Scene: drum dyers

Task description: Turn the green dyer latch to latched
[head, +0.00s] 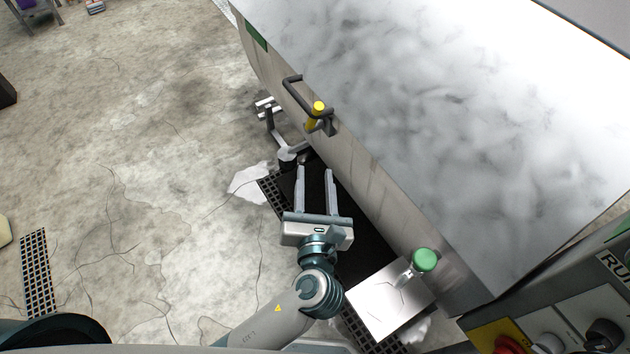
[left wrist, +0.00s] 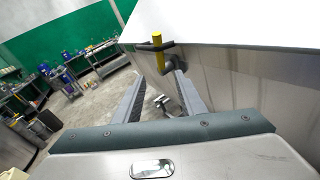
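The dyer (head: 390,120) is a large pale metal machine with a green patch (head: 256,36) at its far left corner. A latch with a yellow grip (head: 316,115) stands on its side by a dark bar handle (head: 295,95). In the left wrist view the yellow grip (left wrist: 158,50) is upright, beyond the fingertips. I cannot tell the latch's state. My left gripper (head: 315,172) is open and empty, fingers pointing at the latch from below it in the head view, apart from it. The gripper also shows in the left wrist view (left wrist: 159,77). My right gripper is not in view.
A green round knob (head: 425,260) stands by a metal box (head: 388,300) at the dyer's near end. A control panel (head: 570,325) is at the lower right. Pipe fittings (head: 285,150) are near the latch, by a dark floor grate (head: 272,190). Concrete floor at left is mostly clear.

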